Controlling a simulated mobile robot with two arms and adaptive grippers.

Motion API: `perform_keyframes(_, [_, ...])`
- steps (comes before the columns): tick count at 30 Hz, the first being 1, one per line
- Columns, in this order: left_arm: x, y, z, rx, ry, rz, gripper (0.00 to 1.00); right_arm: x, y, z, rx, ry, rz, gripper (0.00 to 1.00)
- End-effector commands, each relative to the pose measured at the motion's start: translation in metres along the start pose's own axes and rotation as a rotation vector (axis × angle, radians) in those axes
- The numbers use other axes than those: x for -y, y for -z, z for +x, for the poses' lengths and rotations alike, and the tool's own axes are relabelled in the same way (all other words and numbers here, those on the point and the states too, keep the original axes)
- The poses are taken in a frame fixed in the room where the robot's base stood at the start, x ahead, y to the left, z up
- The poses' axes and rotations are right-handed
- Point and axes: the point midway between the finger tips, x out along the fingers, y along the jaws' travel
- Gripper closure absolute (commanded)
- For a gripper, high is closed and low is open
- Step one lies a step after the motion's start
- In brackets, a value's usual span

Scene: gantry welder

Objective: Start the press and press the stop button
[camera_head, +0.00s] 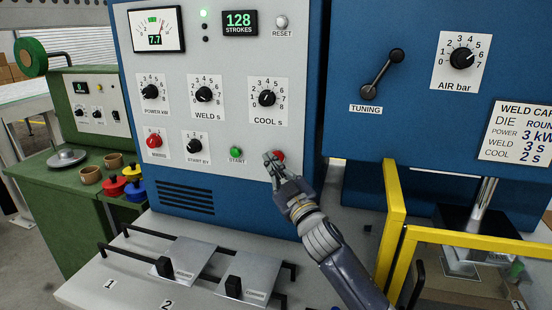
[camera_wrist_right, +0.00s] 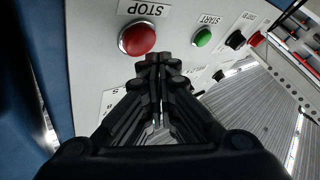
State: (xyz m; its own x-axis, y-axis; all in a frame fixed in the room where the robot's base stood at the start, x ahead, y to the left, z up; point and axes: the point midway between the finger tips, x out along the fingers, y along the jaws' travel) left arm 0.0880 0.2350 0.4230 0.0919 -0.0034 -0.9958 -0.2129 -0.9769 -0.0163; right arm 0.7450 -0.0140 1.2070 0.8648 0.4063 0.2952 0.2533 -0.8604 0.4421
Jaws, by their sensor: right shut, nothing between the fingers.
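The red stop button (camera_head: 279,155) sits low on the right of the grey control panel, partly hidden behind my right gripper. My right gripper (camera_head: 270,163) is shut and empty, its fingertips close in front of the panel beside the stop button. The wrist view shows the whole red stop button (camera_wrist_right: 138,39) under its STOP label, with the shut fingertips (camera_wrist_right: 161,66) just below and right of it. I cannot tell whether they touch anything. The green start button (camera_head: 236,151) is left of the gripper and also shows in the wrist view (camera_wrist_right: 203,38). My left gripper is not in view.
The panel has a meter (camera_head: 156,30) reading 7.7, a strokes display (camera_head: 240,22) reading 128, several black knobs and another red knob (camera_head: 154,141). A yellow guard frame (camera_head: 394,220) stands right of my arm. Metal plates with black handles (camera_head: 182,258) lie on the bench below.

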Motion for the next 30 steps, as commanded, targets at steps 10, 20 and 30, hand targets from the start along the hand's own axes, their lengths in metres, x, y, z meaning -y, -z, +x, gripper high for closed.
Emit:
perform_keyframes(10, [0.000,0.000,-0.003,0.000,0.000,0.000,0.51,0.004,0.004,-0.004,-0.001,0.001,0.002,1.00])
perform_keyframes(20, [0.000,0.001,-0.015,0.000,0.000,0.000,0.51,0.021,0.021,-0.027,0.000,0.001,0.004,1.00])
perform_keyframes(30, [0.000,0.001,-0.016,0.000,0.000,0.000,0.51,0.025,0.026,-0.035,-0.001,0.000,0.000,1.00])
